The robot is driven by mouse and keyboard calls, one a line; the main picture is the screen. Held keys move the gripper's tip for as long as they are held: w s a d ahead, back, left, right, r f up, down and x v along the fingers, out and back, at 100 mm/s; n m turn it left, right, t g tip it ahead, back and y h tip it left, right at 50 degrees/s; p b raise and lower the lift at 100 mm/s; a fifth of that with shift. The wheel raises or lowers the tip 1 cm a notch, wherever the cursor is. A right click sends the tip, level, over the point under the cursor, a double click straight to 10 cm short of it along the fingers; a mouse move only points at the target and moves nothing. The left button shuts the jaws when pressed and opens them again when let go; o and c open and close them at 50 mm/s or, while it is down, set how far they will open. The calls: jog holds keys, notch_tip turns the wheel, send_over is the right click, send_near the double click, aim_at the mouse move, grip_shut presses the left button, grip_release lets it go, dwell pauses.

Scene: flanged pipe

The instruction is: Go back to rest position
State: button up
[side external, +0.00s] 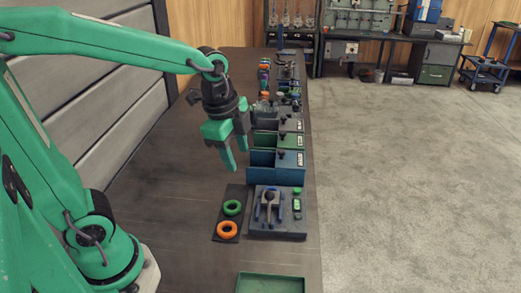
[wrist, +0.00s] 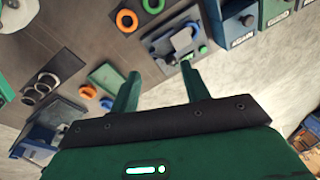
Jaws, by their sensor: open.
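My gripper (side external: 236,158) hangs above the table, fingers pointing down and apart, with nothing between them. Its two green fingers also show in the wrist view (wrist: 160,75). My gripper touches none of these.
Blue bins (side external: 290,161) and green bins (side external: 265,140) line the table's right side, close to my gripper. A green tray (side external: 270,284) lies at the near edge. Grey rings (wrist: 40,88) show at left in the wrist view. The table's left part is clear.

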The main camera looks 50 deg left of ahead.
jog(key=s+a+r+n+t, duration=0.3)
jog(key=s+n, duration=0.5)
jog(key=n, duration=0.4)
jog(key=shift+s+n, duration=0.3)
jog(key=shift+s, duration=0.1)
jog(key=shift+c, duration=0.5)
